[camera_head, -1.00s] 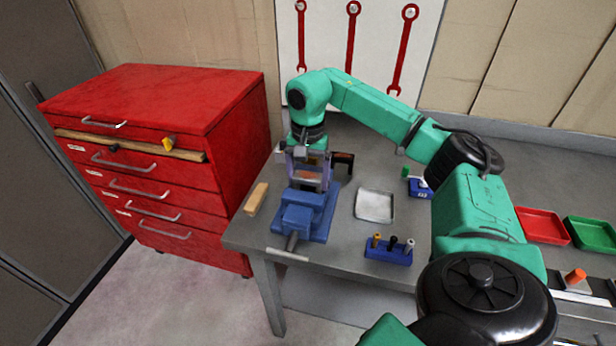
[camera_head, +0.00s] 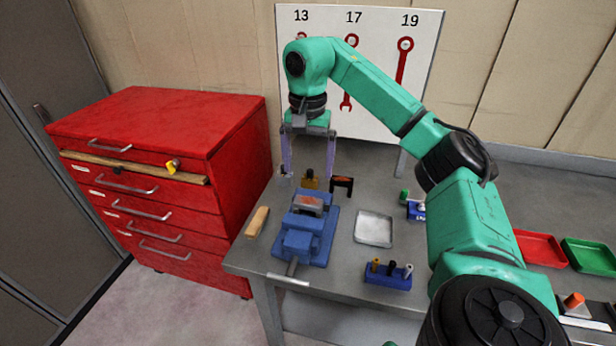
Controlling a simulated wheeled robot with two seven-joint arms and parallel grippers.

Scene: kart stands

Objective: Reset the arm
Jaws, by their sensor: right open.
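My right arm, green with black joints, reaches in from the lower right over the grey workbench (camera_head: 345,262). My right gripper (camera_head: 308,174) points down with its two purple-grey fingers spread wide and nothing between them. It hangs above and behind the blue vise (camera_head: 306,240). A metal piece with an orange-brown top (camera_head: 308,204) sits in the vise jaws. My left gripper is out of view.
A red drawer cabinet (camera_head: 165,125) stands left of the bench. A wooden block (camera_head: 257,222), a metal tray (camera_head: 374,229), a blue holder (camera_head: 388,281) and red (camera_head: 540,249) and green (camera_head: 590,255) trays are on the bench. Behind hangs a wrench board (camera_head: 375,60).

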